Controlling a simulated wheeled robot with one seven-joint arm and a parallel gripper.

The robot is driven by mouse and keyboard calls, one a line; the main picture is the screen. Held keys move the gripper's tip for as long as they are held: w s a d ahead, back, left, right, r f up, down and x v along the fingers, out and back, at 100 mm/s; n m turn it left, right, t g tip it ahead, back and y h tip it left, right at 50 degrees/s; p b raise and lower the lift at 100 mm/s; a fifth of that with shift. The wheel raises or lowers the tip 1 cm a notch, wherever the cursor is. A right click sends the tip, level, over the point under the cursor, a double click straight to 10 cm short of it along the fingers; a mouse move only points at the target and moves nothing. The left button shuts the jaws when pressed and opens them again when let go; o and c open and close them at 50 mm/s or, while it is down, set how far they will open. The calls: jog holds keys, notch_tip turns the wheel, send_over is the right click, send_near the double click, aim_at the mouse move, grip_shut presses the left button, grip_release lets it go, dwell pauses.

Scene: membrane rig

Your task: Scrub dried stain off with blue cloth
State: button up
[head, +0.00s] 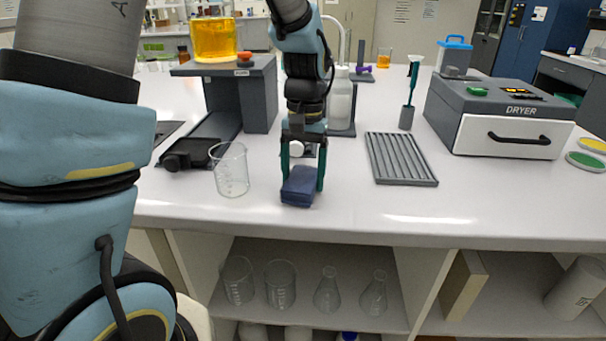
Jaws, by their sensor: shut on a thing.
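The folded blue cloth (299,187) is at the front of the white bench (470,221), close to its edge. My gripper (302,178) points down with its two green fingers on either side of the cloth, shut on it. The cloth is at or just above the bench top; I cannot tell if it touches. No dried stain shows on the bench; any spot under the cloth or behind my gripper is hidden.
An empty glass beaker (231,170) stands just left of my gripper. A grey ribbed rack (400,158) lies to the right, with the dryer (500,116) beyond it. The front right bench is clear.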

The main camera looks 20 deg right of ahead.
aim_at(362, 195)
jog(key=shift+f, duration=0.35)
jog(key=shift+d, duration=0.1)
jog(key=shift+s+d+r+p, duration=0.1)
jog(key=shift+s+d+p, duration=0.2)
jog(key=shift+d, duration=0.3)
jog(key=shift+s+d+r+p, duration=0.1)
jog(key=shift+s+d+p, duration=0.15)
jog(key=shift+d, duration=0.3)
jog(key=shift+s+d+f+p, duration=0.1)
jog(key=shift+s+d+p, duration=0.25)
jog(key=shift+d, duration=0.5)
jog(key=shift+s+d+f+p, duration=0.1)
jog(key=shift+s+d, duration=0.35)
jog(key=shift+d, duration=0.35)
jog(key=shift+s+d+r+p, duration=0.1)
jog(key=shift+s+d+p, duration=0.2)
jog(key=shift+d, duration=0.25)
jog(key=shift+s+d+p, duration=0.2)
jog(key=shift+d+p, duration=0.05)
jog(key=shift+d, duration=0.25)
jog(key=shift+s+d+p, duration=0.25)
jog(key=shift+s+d, duration=0.15)
jog(key=shift+d, duration=0.45)
jog(key=shift+s+d+p, duration=0.25)
jog(key=shift+s+d, duration=0.15)
jog(key=shift+d, duration=0.4)
